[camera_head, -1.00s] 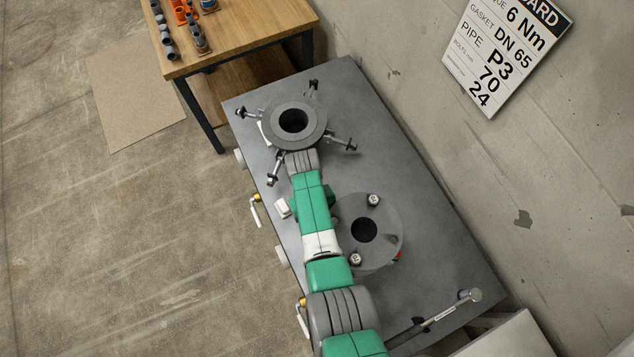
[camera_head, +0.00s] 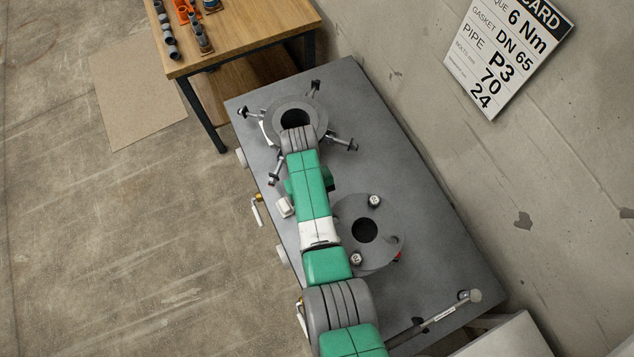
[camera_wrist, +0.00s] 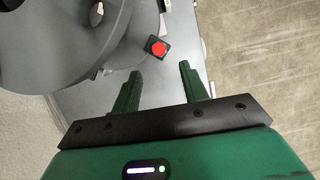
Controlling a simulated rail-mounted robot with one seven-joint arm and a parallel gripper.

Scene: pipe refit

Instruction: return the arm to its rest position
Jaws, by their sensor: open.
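My gripper (camera_wrist: 158,92) shows in the wrist view with its two green fingers apart and nothing between them. It is above the grey bench near its edge. A grey flange (camera_wrist: 60,35) is at the upper left of that view, beside the fingers. In the head view my green, white and grey arm stretches up over the grey bench (camera_head: 420,190). Its wrist end overlaps the lower part of the far flange (camera_head: 312,106). The fingers are hidden under the arm there.
A near flange (camera_head: 389,221) with two bolts is just right of my arm. Several clamp arms surround the far flange. A torque wrench (camera_head: 440,315) lies at the bench's near end. A wooden table (camera_head: 245,35) with fittings is beyond. A concrete wall (camera_head: 560,180) borders the right.

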